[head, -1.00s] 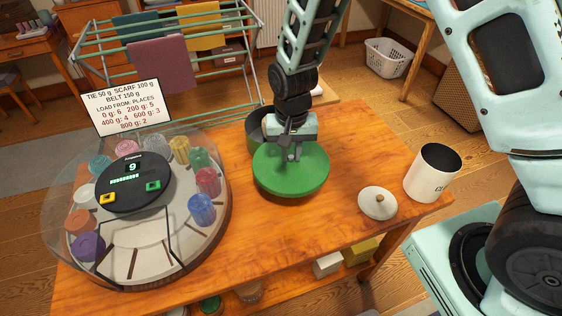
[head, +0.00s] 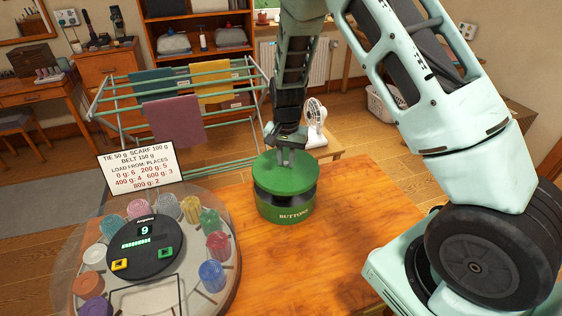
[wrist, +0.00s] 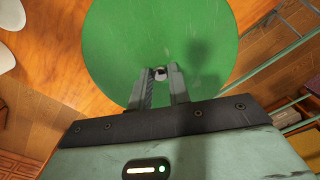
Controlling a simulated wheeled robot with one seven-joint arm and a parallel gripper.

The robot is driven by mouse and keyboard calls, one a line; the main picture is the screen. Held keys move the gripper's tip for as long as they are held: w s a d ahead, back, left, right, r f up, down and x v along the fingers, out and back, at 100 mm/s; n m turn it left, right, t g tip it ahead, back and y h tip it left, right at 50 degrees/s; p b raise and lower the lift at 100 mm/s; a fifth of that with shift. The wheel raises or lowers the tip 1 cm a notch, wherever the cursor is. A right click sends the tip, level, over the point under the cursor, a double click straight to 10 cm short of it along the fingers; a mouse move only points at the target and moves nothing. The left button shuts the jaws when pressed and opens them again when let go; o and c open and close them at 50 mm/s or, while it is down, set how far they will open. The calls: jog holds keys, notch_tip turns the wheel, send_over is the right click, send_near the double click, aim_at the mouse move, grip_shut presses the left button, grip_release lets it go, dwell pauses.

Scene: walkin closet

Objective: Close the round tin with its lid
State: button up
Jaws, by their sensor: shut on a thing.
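The round green tin (head: 285,212), marked BUTTONS, stands upright on the wooden table. The green lid (head: 292,172) is level over the tin, roughly lined up with it. A dark band shows between the lid's edge and the tin's green side; I cannot tell whether the lid touches the rim. My gripper (head: 284,157) is shut on the small knob in the middle of the lid. In the wrist view the lid (wrist: 200,40) fills the top middle, with the knob (wrist: 160,72) between the fingertips. The lid hides the tin there.
A round scale carousel (head: 144,245) with several coloured rolls stands at the left, with a sign (head: 138,167) behind it. The table (head: 330,250) is clear to the right of the tin. A drying rack (head: 180,85) and a white fan (head: 314,115) are beyond the tin.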

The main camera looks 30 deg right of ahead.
notch_tip(320, 180, down, 4)
jog(key=b, duration=0.3)
jog(key=shift+f+b, duration=0.55)
jog(key=shift+f, duration=0.45)
jog(key=shift+f, duration=0.1)
dwell(2.0)
jog(key=o, duration=1.3)
jog(key=shift+o, duration=0.2)
jog(key=shift+p, duration=0.35)
jog(key=shift+r+p, duration=2.65)
jog(key=shift+r, duration=0.85)
